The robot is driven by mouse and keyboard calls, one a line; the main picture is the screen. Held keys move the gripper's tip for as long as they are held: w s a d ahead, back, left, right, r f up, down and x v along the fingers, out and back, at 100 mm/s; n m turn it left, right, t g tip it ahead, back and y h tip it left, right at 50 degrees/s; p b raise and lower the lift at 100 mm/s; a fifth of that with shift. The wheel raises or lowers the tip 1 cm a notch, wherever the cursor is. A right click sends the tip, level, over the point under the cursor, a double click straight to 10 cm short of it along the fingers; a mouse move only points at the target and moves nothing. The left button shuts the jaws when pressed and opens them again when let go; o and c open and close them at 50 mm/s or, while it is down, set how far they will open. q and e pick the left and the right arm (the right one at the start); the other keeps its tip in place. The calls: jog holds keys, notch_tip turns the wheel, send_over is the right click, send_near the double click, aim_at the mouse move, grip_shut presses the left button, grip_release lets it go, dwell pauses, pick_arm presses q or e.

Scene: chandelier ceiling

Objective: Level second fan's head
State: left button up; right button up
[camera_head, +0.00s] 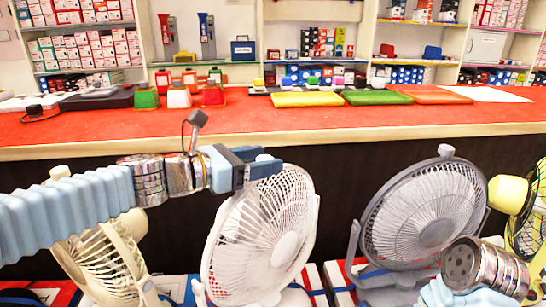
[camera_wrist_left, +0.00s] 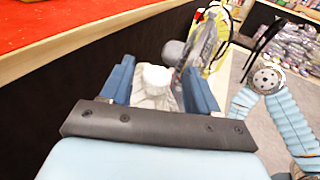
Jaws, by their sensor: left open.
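The second fan from the left is white (camera_head: 262,240), with a round wire grille and a pale hub. Its head looks tilted, its oval outline leaning to the right at the top. My left gripper (camera_head: 262,168) is at the top of this fan's head, in front of the counter. In the left wrist view, a white rounded knob (camera_wrist_left: 157,77) sits between the two blue fingers of my open left gripper (camera_wrist_left: 160,85). I cannot tell whether a finger touches it. My right arm shows at the lower right, but its gripper fingers are not visible.
A cream fan (camera_head: 105,260) stands left of the white one. A grey fan (camera_head: 425,215) and a yellow fan (camera_head: 530,215) stand to the right. Behind them is a red-topped counter (camera_head: 390,118) with coloured trays and small items. Shelves of boxes line the back.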

pick_arm(q)
jog(key=v, duration=1)
jog(key=shift+p, duration=0.35)
jog(key=shift+s+a, duration=0.1)
